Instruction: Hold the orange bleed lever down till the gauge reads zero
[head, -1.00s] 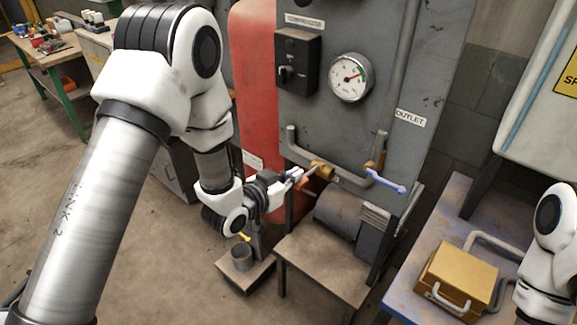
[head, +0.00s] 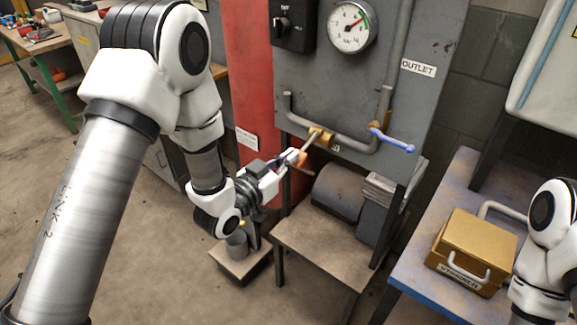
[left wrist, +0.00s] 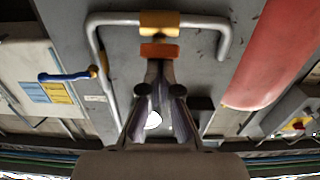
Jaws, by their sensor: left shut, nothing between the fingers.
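The orange bleed lever (head: 301,160) sticks out from the brass valve (head: 320,138) on the pipe at the front of the grey panel. My left gripper (head: 293,158) is shut and empty, its tips at the lever's orange end. In the left wrist view the orange end (left wrist: 160,50) lies just beyond the fingertips (left wrist: 160,68); whether they touch cannot be told. The gauge (head: 350,28) has its needle pointing to the upper right, near the coloured band, off zero. My right gripper is out of view.
A blue valve handle (head: 393,140) sticks out right of the lever, below the OUTLET label (head: 418,66). A red tank (head: 249,90) stands left of the panel. A cup (head: 237,245) sits low beneath my left gripper. A brass-coloured box (head: 470,250) is on the blue bench.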

